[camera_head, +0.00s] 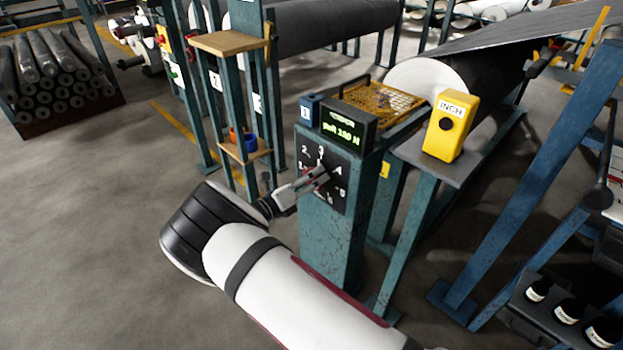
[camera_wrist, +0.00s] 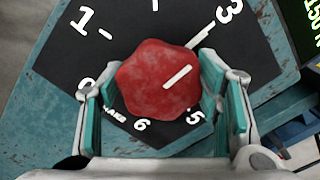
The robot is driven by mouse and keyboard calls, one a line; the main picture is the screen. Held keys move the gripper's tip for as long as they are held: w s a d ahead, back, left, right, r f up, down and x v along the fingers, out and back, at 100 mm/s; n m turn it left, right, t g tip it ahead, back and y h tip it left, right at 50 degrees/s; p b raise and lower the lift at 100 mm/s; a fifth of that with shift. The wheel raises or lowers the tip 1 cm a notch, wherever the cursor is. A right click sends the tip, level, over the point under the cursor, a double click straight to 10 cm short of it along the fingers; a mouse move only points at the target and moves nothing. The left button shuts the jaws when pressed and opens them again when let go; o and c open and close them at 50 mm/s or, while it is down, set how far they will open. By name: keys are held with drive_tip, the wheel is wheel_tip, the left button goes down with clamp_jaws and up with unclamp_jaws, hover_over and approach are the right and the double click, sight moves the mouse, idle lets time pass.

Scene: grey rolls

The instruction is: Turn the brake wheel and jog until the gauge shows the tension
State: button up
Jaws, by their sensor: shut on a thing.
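The red brake wheel (camera_wrist: 157,78) sits on a black numbered dial plate (camera_wrist: 62,62) in the wrist view. A white line on the wheel points up and to the right, roughly toward the 3. My gripper (camera_wrist: 158,92) is shut on the wheel, one finger on each side. In the head view my gripper (camera_head: 318,178) reaches the dial plate (camera_head: 336,194) on a teal post and hides the wheel.
A blue box (camera_head: 309,110) and an orange mesh guard (camera_head: 383,103) are by the gauge. A large roll (camera_head: 428,78) lies behind. A wooden shelf (camera_head: 231,42) stands left of the post. Blue struts (camera_head: 545,180) stand right.

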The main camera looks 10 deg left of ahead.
drive_tip(key=shift+n, duration=1.2)
drive_tip(key=o, duration=1.2)
drive_tip(key=shift+c, duration=0.2)
drive_tip(key=v, duration=1.2)
